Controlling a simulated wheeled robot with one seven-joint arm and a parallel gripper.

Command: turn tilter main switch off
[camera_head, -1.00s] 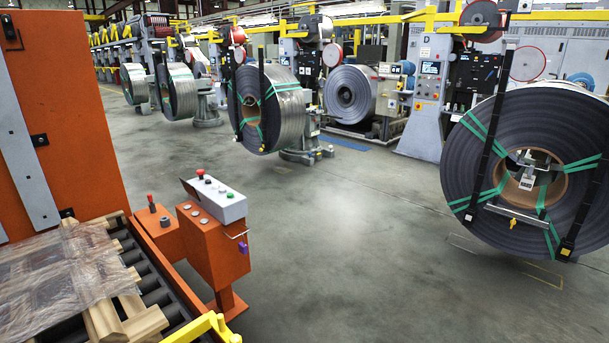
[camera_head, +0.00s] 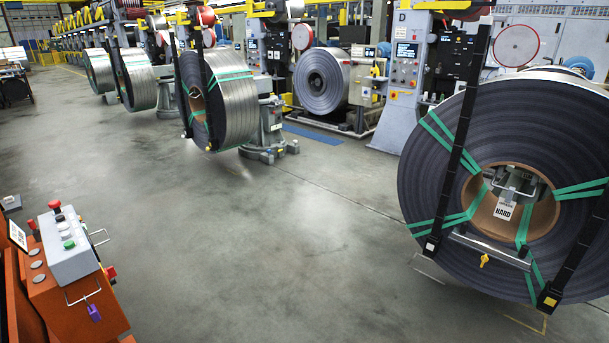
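An orange control pedestal (camera_head: 78,312) with a grey sloped button box (camera_head: 68,250) on top stands at the lower left of the head view. The box carries a red button, a white one and a green one. Several round buttons sit on the orange face below it. A purple tag or padlock (camera_head: 95,312) hangs on a wire loop at its front. A red knob (camera_head: 110,274) shows on the pedestal's right side. I cannot tell which control is the tilter main switch. My gripper is not in view.
A large steel strip coil (camera_head: 425,180) with green straps stands close on the right. More coils (camera_head: 222,98) stand on grey stands at the back left. A grey machine cabinet (camera_head: 403,85) stands behind. The grey floor (camera_head: 270,240) in the middle is clear.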

